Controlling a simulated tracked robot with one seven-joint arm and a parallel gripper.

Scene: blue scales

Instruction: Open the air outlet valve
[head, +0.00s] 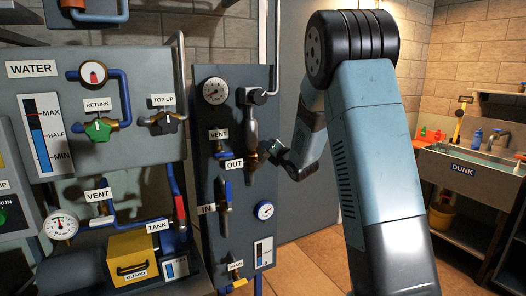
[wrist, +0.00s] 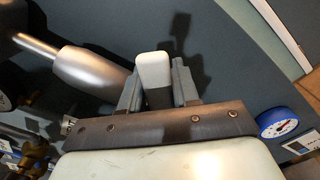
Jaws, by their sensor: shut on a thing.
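The air panel (head: 208,115) is a dark upright board with several labelled fittings. The OUT label (head: 233,164) sits beside the outlet valve (head: 252,158), a brass fitting below a silver cylinder (head: 251,126). My gripper (head: 264,150) reaches in from the right, at the valve, and hides part of it. In the wrist view, the two grey fingers of my gripper (wrist: 158,90) are closed on a pale, round-ended valve handle (wrist: 153,70). The handle's lower part is hidden between the fingers and behind the gripper body.
The WATER panel (head: 120,70) stands left. A sink (head: 478,170) stands right. Open floor lies between.

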